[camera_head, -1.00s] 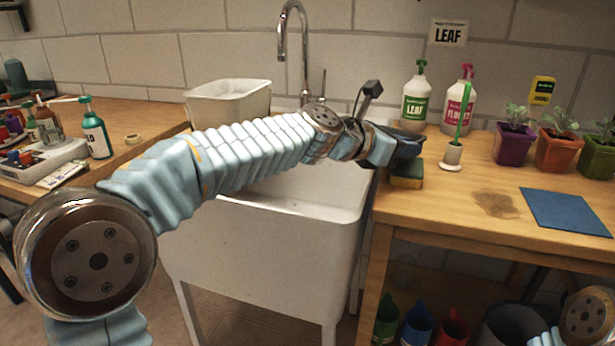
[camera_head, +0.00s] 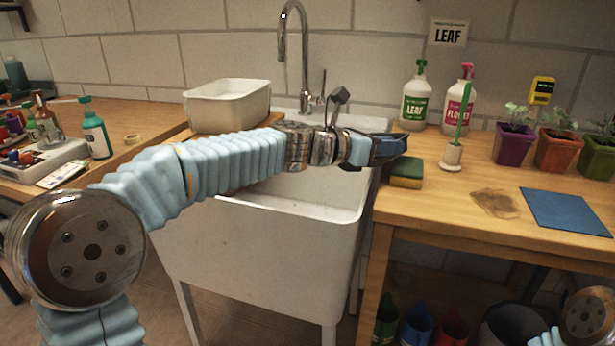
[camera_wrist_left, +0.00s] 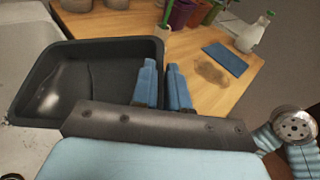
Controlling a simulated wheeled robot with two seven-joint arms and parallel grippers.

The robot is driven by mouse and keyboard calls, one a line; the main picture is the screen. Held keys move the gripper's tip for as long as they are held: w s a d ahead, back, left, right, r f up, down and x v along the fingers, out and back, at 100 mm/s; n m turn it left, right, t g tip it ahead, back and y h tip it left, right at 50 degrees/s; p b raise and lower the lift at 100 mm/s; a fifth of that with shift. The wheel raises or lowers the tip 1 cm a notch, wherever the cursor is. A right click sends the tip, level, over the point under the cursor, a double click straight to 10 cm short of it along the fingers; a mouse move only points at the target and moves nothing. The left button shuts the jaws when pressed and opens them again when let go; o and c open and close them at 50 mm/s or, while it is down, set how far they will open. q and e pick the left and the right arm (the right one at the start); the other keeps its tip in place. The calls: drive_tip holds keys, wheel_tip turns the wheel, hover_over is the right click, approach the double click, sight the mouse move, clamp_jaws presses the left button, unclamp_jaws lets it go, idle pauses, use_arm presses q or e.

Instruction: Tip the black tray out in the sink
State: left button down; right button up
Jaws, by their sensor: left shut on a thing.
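My left gripper (camera_head: 390,148) is at the right edge of the white sink (camera_head: 290,238), above the counter's left end. Its two blue fingers also show in the left wrist view (camera_wrist_left: 163,86), shut on the black tray (camera_wrist_left: 105,43) near its rim. In that view the tray's inside faces the camera, with a shiny patch and a thin line on its floor; I cannot tell whether that is liquid. In the head view the tray is almost wholly hidden behind the gripper, so its tilt is unclear. My right gripper is out of view.
A chrome tap (camera_head: 304,60) rises behind the sink. A white tub (camera_head: 228,104) stands at its back left. A sponge (camera_head: 406,174) lies on the counter's left edge, close to my gripper. Spray bottles (camera_head: 416,104), a brush (camera_head: 453,155) and potted seedlings (camera_head: 513,146) stand farther right.

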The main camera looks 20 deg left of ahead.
use_arm(q)
drive_tip(key=shift+w+a+f+n+h, duration=0.1)
drive_tip(key=shift+w+a+n+h, duration=0.1)
drive_tip(key=shift+a, duration=0.2)
drive_tip(key=shift+w+a+f+n+h, duration=0.1)
drive_tip(key=shift+a+n+h, duration=0.1)
drive_tip(key=shift+a, duration=0.2)
drive_tip(key=shift+a+f+b, duration=0.2)
drive_tip(key=shift+a+b, duration=0.2)
drive_tip(key=shift+a, duration=0.1)
drive_tip(key=shift+a+r, duration=0.1)
drive_tip(key=shift+a, duration=0.1)
drive_tip(key=shift+a+n+t, duration=0.3)
drive_tip(key=shift+a, duration=0.1)
drive_tip(key=shift+w+a+f+n+h+b, duration=0.1)
drive_tip(key=shift+a+f+n+h+b, duration=0.05)
drive_tip(key=shift+a+b, duration=0.3)
drive_tip(key=shift+w+a+f+n+h+b, duration=0.1)
drive_tip(key=shift+a+f+n+h+b, duration=0.1)
drive_tip(key=shift+a, duration=0.7)
drive_tip(key=shift+a+r+b, duration=0.1)
drive_tip(key=shift+a+b, duration=0.1)
drive_tip(key=shift+b, duration=0.1)
drive_tip(key=shift+a+n, duration=0.25)
drive_tip(key=shift+n, duration=0.1)
drive_tip(key=shift+w+a+t+h+b, duration=0.15)
drive_tip(key=shift+a+t+h+b, duration=0.1)
drive_tip(key=shift+t+b, duration=0.15)
